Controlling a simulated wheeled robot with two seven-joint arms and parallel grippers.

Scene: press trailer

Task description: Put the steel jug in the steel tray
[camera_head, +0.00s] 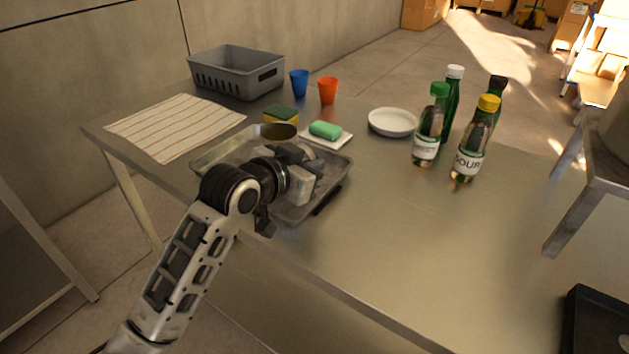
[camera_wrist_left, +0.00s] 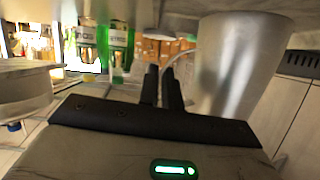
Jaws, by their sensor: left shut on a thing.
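The steel tray (camera_head: 222,149) lies on the steel table, near its front left edge. My left gripper (camera_head: 309,158) is over the tray and hides part of it. In the left wrist view its two dark fingers (camera_wrist_left: 163,88) are closed together at the jug's thin handle. The steel jug (camera_wrist_left: 238,65) fills the right of that view, a smooth grey tapered body. In the head view only its round, brownish mouth (camera_head: 280,131) shows behind my wrist, over the tray's far side. Whether its base touches the tray is hidden. My right gripper is not in view.
A yellow-green sponge (camera_head: 281,115) and a green soap on a white dish (camera_head: 326,132) sit just behind the tray. A striped cloth (camera_head: 175,126), grey basket (camera_head: 236,72), two cups, a white plate (camera_head: 392,122) and several bottles (camera_head: 467,140) stand farther off. The table's right front is clear.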

